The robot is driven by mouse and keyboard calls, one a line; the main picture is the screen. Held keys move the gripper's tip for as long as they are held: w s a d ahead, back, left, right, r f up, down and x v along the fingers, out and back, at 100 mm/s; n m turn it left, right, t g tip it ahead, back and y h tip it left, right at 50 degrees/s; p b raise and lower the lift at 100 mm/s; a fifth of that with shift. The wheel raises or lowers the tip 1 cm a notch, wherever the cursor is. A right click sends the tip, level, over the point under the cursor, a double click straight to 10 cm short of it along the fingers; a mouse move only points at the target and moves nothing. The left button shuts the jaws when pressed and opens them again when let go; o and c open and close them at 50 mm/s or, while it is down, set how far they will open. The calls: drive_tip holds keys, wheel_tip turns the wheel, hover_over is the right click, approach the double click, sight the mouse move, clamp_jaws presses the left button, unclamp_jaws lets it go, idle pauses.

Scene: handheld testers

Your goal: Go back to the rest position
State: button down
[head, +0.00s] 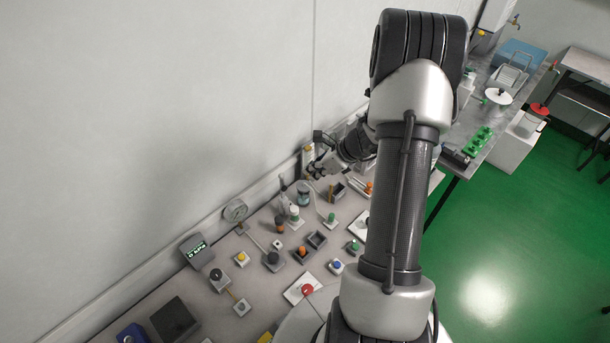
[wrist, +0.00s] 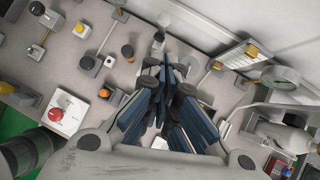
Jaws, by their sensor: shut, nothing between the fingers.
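My gripper (head: 320,166) is at the far part of the bench, close to the wall, at the end of my arm. In the wrist view my gripper (wrist: 171,72) shows its dark, blue-padded fingers drawn together at the tips, with nothing held between them. It is above the grey bench top (wrist: 60,73), among small devices. My own arm hides part of the bench in the head view.
Green floor (head: 500,240) is open at right.

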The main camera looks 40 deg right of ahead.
drive_tip(key=v, duration=0.4)
drive_tip(key=shift+w+r+p, duration=0.2)
drive_tip(key=shift+p, duration=0.1)
